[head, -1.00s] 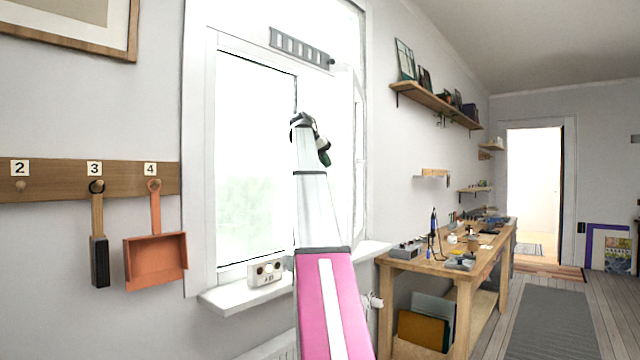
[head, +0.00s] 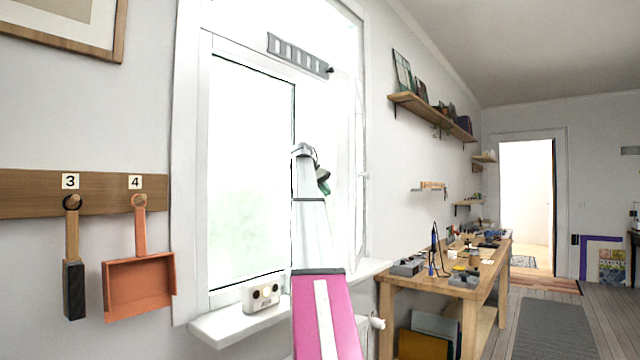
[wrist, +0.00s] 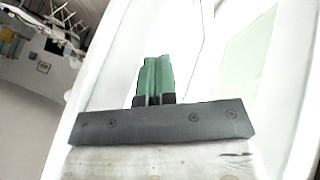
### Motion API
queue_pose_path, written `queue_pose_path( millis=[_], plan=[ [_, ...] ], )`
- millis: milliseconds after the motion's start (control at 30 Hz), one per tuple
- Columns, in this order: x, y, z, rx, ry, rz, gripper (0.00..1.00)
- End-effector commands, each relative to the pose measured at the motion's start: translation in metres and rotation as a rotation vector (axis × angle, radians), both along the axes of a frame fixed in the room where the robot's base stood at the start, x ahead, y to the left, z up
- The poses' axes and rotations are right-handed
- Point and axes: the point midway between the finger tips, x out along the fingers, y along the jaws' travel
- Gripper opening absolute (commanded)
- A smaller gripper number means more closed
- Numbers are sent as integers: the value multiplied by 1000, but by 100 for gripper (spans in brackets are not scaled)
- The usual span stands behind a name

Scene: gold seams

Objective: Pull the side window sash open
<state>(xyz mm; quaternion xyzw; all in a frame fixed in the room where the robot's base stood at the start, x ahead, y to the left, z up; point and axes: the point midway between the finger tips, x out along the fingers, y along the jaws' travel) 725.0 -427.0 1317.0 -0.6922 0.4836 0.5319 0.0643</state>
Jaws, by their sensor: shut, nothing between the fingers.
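The window (head: 250,170) has a large bright pane on the left in the head view. A narrow white sash edge (head: 361,175) shows at its right side, partly behind my arm and washed out by light. I cannot tell how far it stands open. My gripper (head: 324,184) is in front of the right part of the window, its green fingertips pointing away to the right. In the wrist view my gripper's green fingers (wrist: 155,78) are together and empty, among white frame parts. A pale greenish pane (wrist: 245,60) lies to their right. Contact with the sash is not clear.
A small white box with round knobs (head: 262,296) stands on the sill (head: 215,328). A slotted grey bar (head: 298,55) sits at the window top. A workbench (head: 400,282) stands right of the window. A dustpan (head: 140,287) hangs at left. Open floor lies at right.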

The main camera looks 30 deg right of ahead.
Motion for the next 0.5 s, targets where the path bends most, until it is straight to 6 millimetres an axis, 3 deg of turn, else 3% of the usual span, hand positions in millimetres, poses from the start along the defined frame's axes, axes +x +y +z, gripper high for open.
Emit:
queue_pose_path(
  millis=[200,500],
  plan=[
    [-1,-15,-22,1,-1,0,0],
    [-1,-17,-24,1,-1,0,0]
  ],
)
